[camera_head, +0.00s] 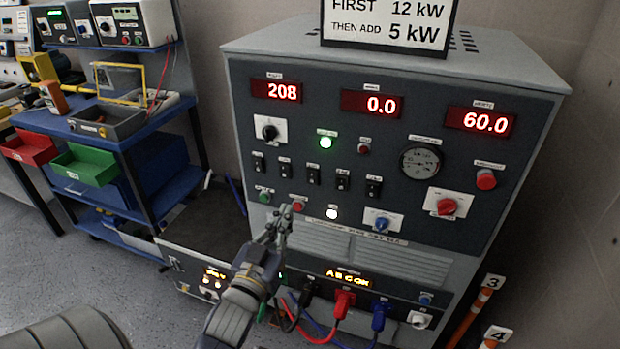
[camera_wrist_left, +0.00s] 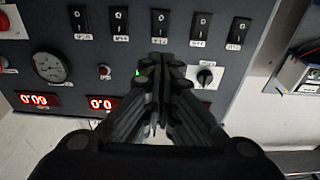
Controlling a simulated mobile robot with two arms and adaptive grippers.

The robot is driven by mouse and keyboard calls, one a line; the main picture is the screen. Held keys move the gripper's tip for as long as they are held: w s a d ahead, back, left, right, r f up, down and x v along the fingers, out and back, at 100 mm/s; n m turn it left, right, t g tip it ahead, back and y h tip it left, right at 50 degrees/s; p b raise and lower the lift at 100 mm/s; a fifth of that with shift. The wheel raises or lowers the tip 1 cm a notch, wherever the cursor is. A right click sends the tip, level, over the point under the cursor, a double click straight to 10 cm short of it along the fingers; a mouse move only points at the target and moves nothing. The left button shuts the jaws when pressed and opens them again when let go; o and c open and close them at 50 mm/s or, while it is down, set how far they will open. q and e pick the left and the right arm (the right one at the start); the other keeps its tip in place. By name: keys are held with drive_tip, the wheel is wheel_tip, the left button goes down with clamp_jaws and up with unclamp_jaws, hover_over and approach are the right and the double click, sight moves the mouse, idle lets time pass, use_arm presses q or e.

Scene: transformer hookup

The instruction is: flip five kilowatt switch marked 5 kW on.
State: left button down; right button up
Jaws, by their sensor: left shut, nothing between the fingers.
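A row of black rocker switches sits on the dark panel of a grey cabinet (camera_head: 315,135). In the head view the leftmost switch (camera_head: 258,162) and the rightmost switch (camera_head: 374,187) end the row. Their small labels are too blurred to tell which is 5 kW, and their positions are unclear. The left wrist view shows the row upside down, with the middle switch (camera_wrist_left: 159,22) just above my fingertips. My left gripper (camera_head: 284,212) is shut and empty, below the row in the head view. It also shows in the left wrist view (camera_wrist_left: 160,68). My right gripper is not in view.
A sign (camera_head: 388,22) on top reads first 12 kW, then add 5 kW. Red displays read 208, 0.0 (camera_head: 371,104) and 60.0. A green lamp (camera_head: 325,142) is lit. Colored plugs, including a red one (camera_head: 343,303), and cables are at the cabinet's bottom.

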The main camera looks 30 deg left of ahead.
sight(313, 166)
use_arm(q)
drive_tip(key=p+x, duration=0.2)
drive_tip(key=x, duration=1.2)
drive_tip(key=shift+w+r+p, duration=0.2)
drive_tip(key=shift+r+p, duration=0.15)
drive_tip(key=shift+p, duration=0.6)
drive_tip(key=shift+w+f+g, duration=0.1)
drive_tip(key=shift+f+g, duration=0.1)
drive_tip(key=shift+g, duration=0.1)
drive_tip(key=shift+f, duration=0.1)
